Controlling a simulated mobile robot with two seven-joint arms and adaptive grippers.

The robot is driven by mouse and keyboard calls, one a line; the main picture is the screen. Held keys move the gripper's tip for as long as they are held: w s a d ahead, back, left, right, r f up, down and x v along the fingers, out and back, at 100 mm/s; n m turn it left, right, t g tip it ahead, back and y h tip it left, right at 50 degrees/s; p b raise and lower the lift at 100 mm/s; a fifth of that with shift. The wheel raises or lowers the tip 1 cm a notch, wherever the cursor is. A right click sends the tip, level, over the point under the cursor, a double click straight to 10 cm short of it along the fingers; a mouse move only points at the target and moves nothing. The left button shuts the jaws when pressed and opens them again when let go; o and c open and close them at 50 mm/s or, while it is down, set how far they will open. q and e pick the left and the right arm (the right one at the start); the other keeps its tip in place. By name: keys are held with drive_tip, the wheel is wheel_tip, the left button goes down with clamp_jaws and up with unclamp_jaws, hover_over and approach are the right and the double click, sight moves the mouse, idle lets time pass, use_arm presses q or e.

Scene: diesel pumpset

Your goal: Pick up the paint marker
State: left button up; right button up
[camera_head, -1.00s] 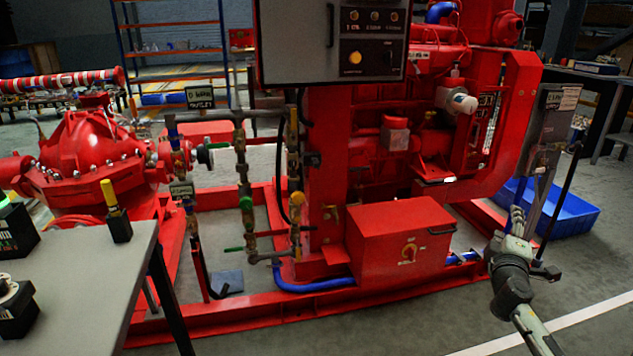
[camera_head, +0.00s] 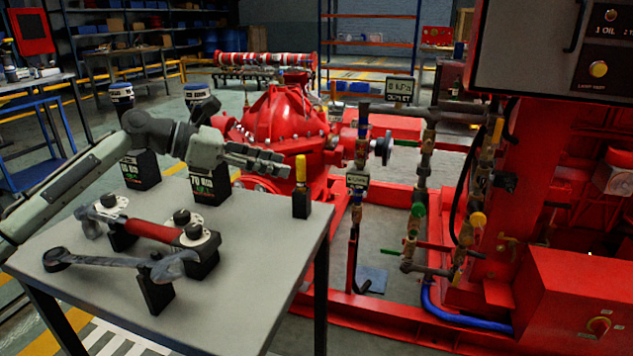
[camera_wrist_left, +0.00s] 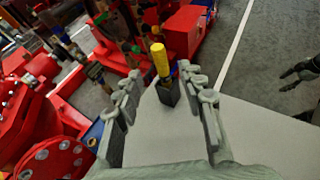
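The paint marker (camera_head: 301,168) has a yellow top and stands upright in a small black holder (camera_head: 301,204) at the right edge of the grey table (camera_head: 270,250). My left gripper (camera_head: 284,164) reaches over the table from the left, just left of the marker. In the left wrist view, my left gripper (camera_wrist_left: 160,72) is open and empty, and the marker (camera_wrist_left: 160,60) stands upright ahead, centred between the fingertips and not gripped. My right gripper (camera_wrist_left: 296,78) shows dark at the right edge of the wrist view, its fingers apart and empty. It is outside the head view.
A red-handled hammer (camera_head: 150,229) and a wrench (camera_head: 120,262) rest on black stands on the table's left. Black labelled blocks (camera_head: 210,184) stand behind, under my left arm.

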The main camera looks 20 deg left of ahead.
sight(301, 173)
use_arm(q)
drive_tip(key=x, duration=0.6)
drive_tip(key=shift+d+f, duration=0.15)
drive_tip(key=shift+f, duration=0.1)
clamp_jaws()
